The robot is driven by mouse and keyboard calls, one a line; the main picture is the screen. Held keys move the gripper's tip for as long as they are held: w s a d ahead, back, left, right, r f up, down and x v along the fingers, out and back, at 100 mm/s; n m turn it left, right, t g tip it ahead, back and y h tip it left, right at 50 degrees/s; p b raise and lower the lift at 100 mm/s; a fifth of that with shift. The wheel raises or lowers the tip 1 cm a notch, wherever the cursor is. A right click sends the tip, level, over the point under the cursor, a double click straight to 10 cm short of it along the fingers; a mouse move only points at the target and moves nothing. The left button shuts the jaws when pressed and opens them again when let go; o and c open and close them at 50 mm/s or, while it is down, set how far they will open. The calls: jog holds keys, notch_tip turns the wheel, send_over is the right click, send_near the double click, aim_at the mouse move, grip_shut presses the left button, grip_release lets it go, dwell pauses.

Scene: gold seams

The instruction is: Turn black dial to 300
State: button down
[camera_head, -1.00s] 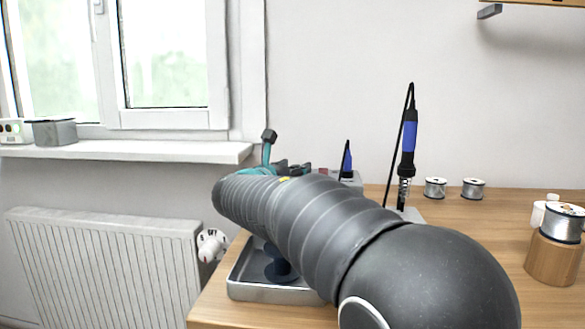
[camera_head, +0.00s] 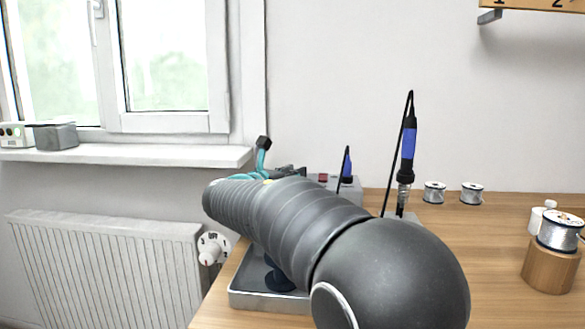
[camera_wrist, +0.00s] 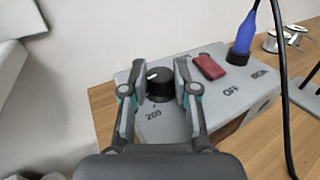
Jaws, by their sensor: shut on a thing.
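The black dial (camera_wrist: 160,84) sits on the sloped face of a grey soldering station (camera_wrist: 222,98) in the wrist view. Its white pointer mark is at the upper left of its top. The printed number 200 shows below it; no 300 mark is readable. My gripper (camera_wrist: 160,88) is shut on the dial, one finger at its left side and one at its right. In the head view my arm covers the dial and most of the station (camera_head: 322,180); a teal part of my gripper shows behind the arm.
A red switch (camera_wrist: 209,67) and a blue-handled iron (camera_wrist: 245,36) are right of the dial, with a black cable beside them. A metal tray (camera_head: 262,299) lies under my arm. Solder spools (camera_head: 434,192) stand at the back. The right tabletop (camera_head: 480,235) has free room.

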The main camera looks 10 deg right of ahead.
jog(key=m+g+h+p, duration=0.2)
jog(key=shift+w+a+r+g, duration=0.1)
jog(key=shift+w+a+g, duration=0.1)
jog(key=shift+g, duration=0.2)
jog(key=shift+m+g+h, duration=0.9)
jog(key=shift+m+g, duration=0.4)
jog(key=shift+g, duration=0.4)
jog(key=c, duration=0.9)
grip_release()
jog(key=shift+o, duration=0.2)
jog(key=v, duration=1.2)
jog(key=shift+w, duration=0.2)
